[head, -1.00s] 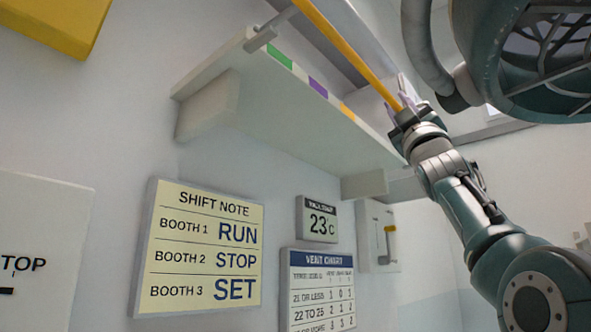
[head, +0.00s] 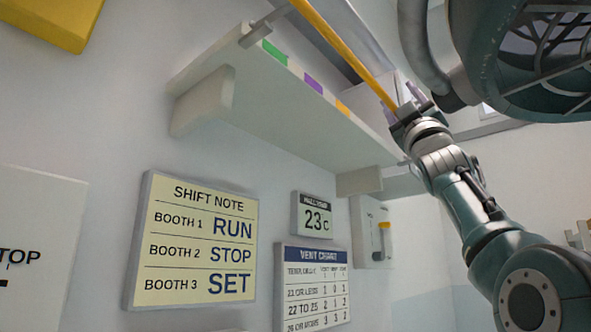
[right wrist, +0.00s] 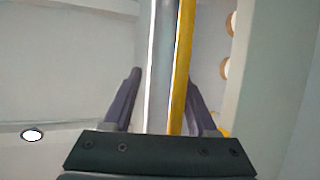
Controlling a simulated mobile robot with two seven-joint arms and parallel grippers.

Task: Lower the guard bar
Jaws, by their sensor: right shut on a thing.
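The guard bar is a long yellow bar (head: 345,50) that slants down to the right above the front of a pale shelf in the head view. Its upper end runs out of the picture at the top. My right gripper (head: 404,102) is at its lower right end and is shut on it. In the right wrist view the yellow bar (right wrist: 182,65) passes between the two dark fingers of my right gripper (right wrist: 163,105). The fingers partly hide the held end. My left gripper is not in view.
The shelf (head: 270,110) has green, purple and orange marks along its edge. Below are a shift note (head: 195,243), a wall display (head: 313,215), a vent chart (head: 312,287) and a wall box with a yellow handle (head: 372,235). A yellow block (head: 55,20) is at the upper left.

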